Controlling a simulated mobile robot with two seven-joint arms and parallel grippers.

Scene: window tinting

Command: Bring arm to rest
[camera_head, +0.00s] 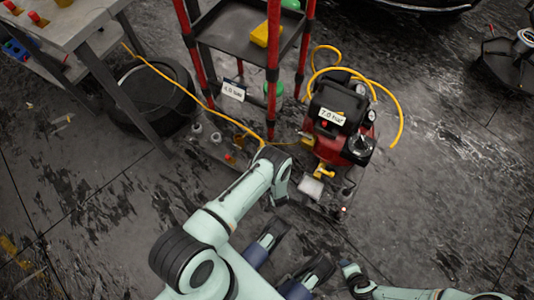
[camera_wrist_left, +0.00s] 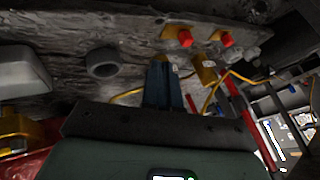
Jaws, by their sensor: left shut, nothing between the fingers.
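My left arm (camera_head: 238,200) reaches up from the bottom of the head view and bends back down near the floor plate by the compressor. Its gripper is hidden there behind the arm. In the left wrist view my left gripper (camera_wrist_left: 161,78) shows its dark blue fingers shut, with nothing seen between them. They point towards a scuffed metal plate (camera_wrist_left: 125,30) with brass and red-capped fittings; I cannot tell whether they touch it.
A red and black compressor (camera_head: 340,115) labelled 7.0 bar stands beyond the arm. A yellow hose (camera_head: 180,85) loops past a red-legged cart (camera_head: 232,30). A tyre (camera_head: 150,100) lies under a workbench (camera_head: 60,25) at left. Floor at right is mostly clear.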

